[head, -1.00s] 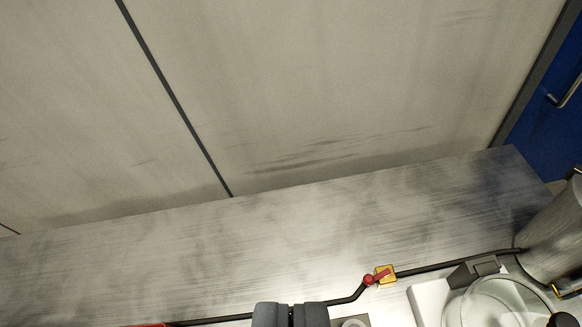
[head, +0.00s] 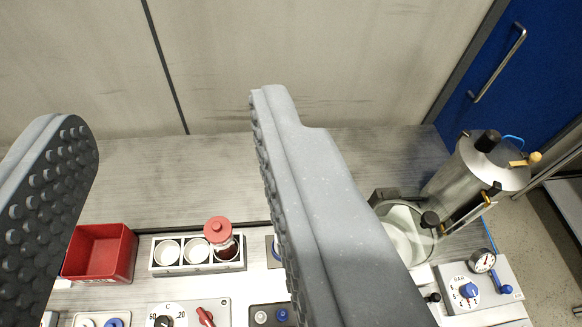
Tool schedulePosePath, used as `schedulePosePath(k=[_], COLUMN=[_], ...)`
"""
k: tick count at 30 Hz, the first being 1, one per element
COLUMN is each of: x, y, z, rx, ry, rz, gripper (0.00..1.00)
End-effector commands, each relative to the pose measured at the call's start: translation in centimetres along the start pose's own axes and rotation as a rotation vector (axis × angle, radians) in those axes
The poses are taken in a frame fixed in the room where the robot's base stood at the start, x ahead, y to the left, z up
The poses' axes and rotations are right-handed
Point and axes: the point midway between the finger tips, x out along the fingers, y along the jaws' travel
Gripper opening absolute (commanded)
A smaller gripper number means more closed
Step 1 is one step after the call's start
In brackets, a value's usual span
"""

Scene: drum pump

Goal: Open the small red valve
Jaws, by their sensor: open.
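My gripper (head: 168,108) is wide open and empty, with one grey studded finger at the left edge and the other across the middle of the view. The small red valve on its yellow block does not show now; the right finger covers the part of the bench where the pipe runs. A separate red lever (head: 205,317) sits on a control panel at the bottom edge.
A red bin (head: 100,252) and a white rack (head: 168,268) with cups and a red-capped jar (head: 219,234) stand at lower left. A steel tank (head: 470,175), glass vessel (head: 400,235) and gauge panel (head: 470,288) stand at right. The rear bench (head: 190,185) is clear.

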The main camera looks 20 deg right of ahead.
Motion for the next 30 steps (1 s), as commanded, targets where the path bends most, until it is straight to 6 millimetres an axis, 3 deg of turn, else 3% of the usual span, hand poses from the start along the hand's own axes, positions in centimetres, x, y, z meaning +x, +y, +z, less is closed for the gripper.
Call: schedulePosePath(k=[5, 16, 24, 30], x=[5.2, 17.4, 24.2, 27.8], y=[1.2, 5.5, 9.1, 12.2], z=[1.9, 10.2, 18.8, 25.7], rx=[-0.018, -0.071, -0.095, -0.106], ry=[-0.103, -0.379, -0.584, -0.726], rz=[-0.011, -0.046, -0.078, -0.101], gripper=[0.43, 0.43, 0.43, 0.43])
